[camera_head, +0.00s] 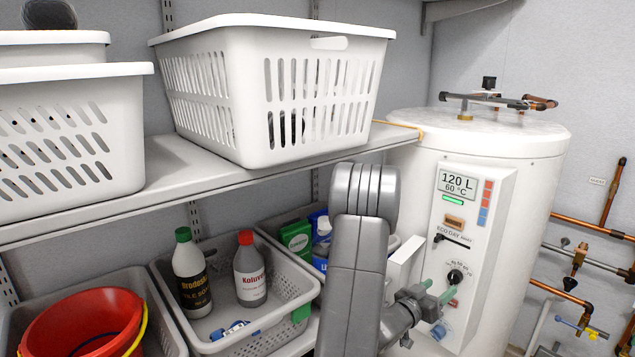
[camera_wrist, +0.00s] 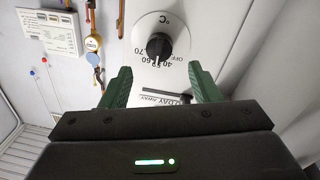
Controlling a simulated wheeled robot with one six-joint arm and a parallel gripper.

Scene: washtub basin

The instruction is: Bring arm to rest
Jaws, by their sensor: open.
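My arm (camera_head: 362,240) rises in front of the shelf and bends down toward the white water heater (camera_head: 405,165). My gripper (camera_head: 438,289) has green fingers and points at the heater's control panel, close to its black temperature knob (camera_head: 455,277). In the wrist view my gripper (camera_wrist: 160,85) is open, with its two fingers wide apart and nothing between them. The knob (camera_wrist: 158,47) shows there beyond the fingertips, on a white dial with numbers. I cannot tell the exact gap between fingers and panel.
A shelf (camera_head: 166,190) with a white slotted basket (camera_head: 215,60) is left of my arm. Below it are a grey crate (camera_head: 285,310) with bottles and a red bucket (camera_head: 85,320). Copper pipes (camera_head: 590,228) run right of the heater.

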